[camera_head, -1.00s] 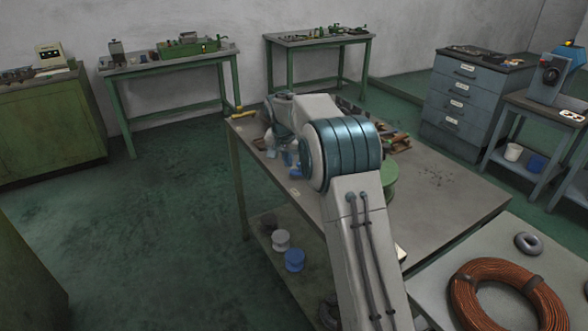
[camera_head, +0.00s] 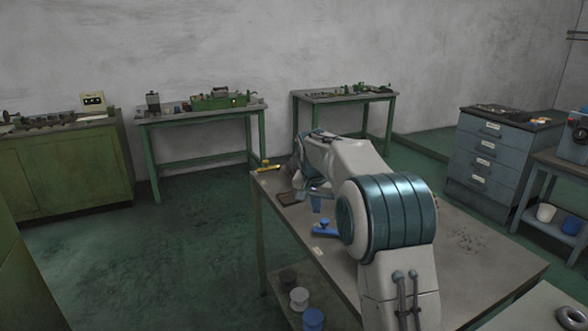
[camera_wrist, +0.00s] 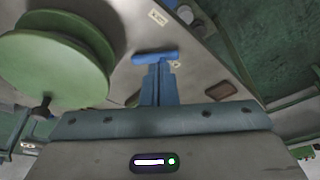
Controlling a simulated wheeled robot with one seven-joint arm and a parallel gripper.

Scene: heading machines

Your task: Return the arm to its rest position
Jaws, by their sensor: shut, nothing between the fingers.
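My arm (camera_head: 395,220) reaches out over the grey worktable (camera_head: 470,240), its blue-banded joint in the foreground. My gripper (camera_head: 316,208) points down above the table's left part, partly hidden behind my arm's links. In the wrist view my gripper (camera_wrist: 158,68) shows its blue fingers together, with nothing held. A blue tool (camera_head: 322,229) lies on the table near the gripper. It also shows just beyond the fingertips in the wrist view (camera_wrist: 145,58); I cannot tell the exact gap between them.
A green spool (camera_wrist: 60,65) is close on the left in the wrist view. A yellow-handled item (camera_head: 268,166) and a brown block (camera_head: 287,198) lie at the table's far left. Open floor (camera_head: 150,260) lies left.

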